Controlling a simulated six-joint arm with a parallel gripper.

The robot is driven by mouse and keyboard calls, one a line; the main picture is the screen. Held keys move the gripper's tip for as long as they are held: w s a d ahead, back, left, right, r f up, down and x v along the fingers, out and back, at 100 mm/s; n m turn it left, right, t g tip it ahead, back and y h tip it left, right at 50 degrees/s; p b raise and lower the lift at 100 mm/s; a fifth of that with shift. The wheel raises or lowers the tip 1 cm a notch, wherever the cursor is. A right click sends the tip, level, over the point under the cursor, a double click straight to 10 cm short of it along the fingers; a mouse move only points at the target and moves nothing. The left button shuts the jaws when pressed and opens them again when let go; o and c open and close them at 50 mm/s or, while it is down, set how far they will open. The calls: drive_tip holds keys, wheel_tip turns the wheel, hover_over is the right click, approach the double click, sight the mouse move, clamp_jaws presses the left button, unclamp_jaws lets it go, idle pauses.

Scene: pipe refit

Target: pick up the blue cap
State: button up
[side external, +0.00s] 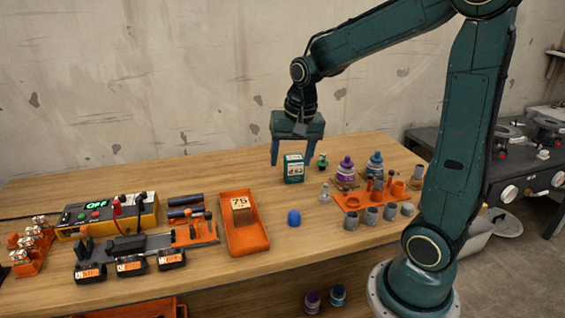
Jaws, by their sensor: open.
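The blue cap (294,218) is small and dome-topped. My gripper (291,160) is open and points down, above and behind the cap in the side external view. Its two fingers are apart, with the upper part of a green box (293,170) showing between them in the picture. I cannot tell how far the gripper is from that box in depth. The gripper is apart from the cap.
The tray holds a block marked 75 (241,208). An orange rack (352,201) with grey pipe pieces stands right of the cap. Purple (345,172) and blue (375,164) bottles stand behind it. A yellow control box (107,215) and battery packs are left. The back left of the table is clear.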

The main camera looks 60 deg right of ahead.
drive_tip(key=w+d+f+m+g, duration=0.2)
drive_tip(key=d+f+m, duration=0.4)
drive_tip(key=d+f, duration=0.4)
wheel_tip(320, 180, down, 2)
drive_tip(key=shift+w+d+f+m+y, duration=0.2)
drive_tip(key=shift+w+d+m+y, duration=0.2)
drive_tip(key=shift+w, duration=0.5)
drive_tip(key=shift+f, duration=0.1)
hover_over(294, 212)
drive_tip(key=shift+s+d+f, duration=0.1)
drive_tip(key=shift+f, duration=4.05)
drive_tip(key=shift+f, duration=0.15)
drive_tip(key=shift+f, duration=2.45)
drive_tip(key=c, duration=1)
drive_tip(key=shift+r, duration=0.1)
drive_tip(key=shift+c, duration=0.2)
